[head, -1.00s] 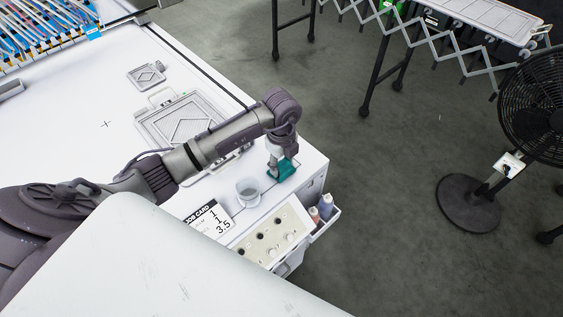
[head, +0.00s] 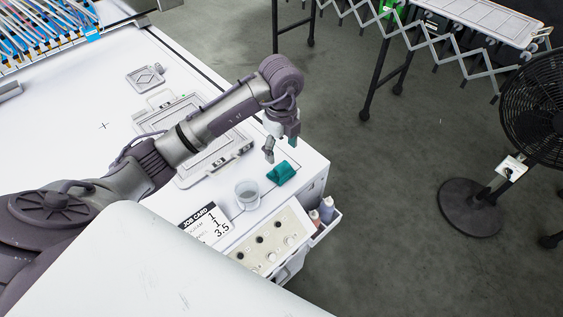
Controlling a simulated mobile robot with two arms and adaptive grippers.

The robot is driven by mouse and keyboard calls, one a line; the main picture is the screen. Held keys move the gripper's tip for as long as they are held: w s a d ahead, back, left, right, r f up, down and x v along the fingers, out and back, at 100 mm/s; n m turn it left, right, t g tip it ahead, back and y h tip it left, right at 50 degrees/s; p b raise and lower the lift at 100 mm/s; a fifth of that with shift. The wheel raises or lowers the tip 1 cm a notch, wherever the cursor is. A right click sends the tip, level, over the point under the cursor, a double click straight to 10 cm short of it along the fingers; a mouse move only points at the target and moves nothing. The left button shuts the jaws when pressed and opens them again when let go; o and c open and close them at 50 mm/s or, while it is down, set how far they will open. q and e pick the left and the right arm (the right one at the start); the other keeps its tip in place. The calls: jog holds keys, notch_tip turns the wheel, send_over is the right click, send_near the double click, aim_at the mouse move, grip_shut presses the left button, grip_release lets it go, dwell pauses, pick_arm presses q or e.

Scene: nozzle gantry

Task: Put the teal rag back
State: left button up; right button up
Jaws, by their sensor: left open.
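The teal rag (head: 282,173) lies folded on the white worktop near its right corner, just right of a clear cup (head: 247,194). My left gripper (head: 279,150) is above the rag, on its far side in the picture, with its fingers apart and nothing seen between them. A gap shows between the near finger and the rag. The far finger is partly hidden. My right gripper is not in view.
A job card (head: 206,224) and a knob panel (head: 268,243) are in front of the cup. Bottles (head: 326,210) stand in a side holder. A grey frame (head: 216,160) lies under my left arm. A black fan (head: 535,115) stands on the floor at right.

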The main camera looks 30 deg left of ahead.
aim_at(281, 165)
pick_arm(q)
jog(key=shift+r, duration=2.25)
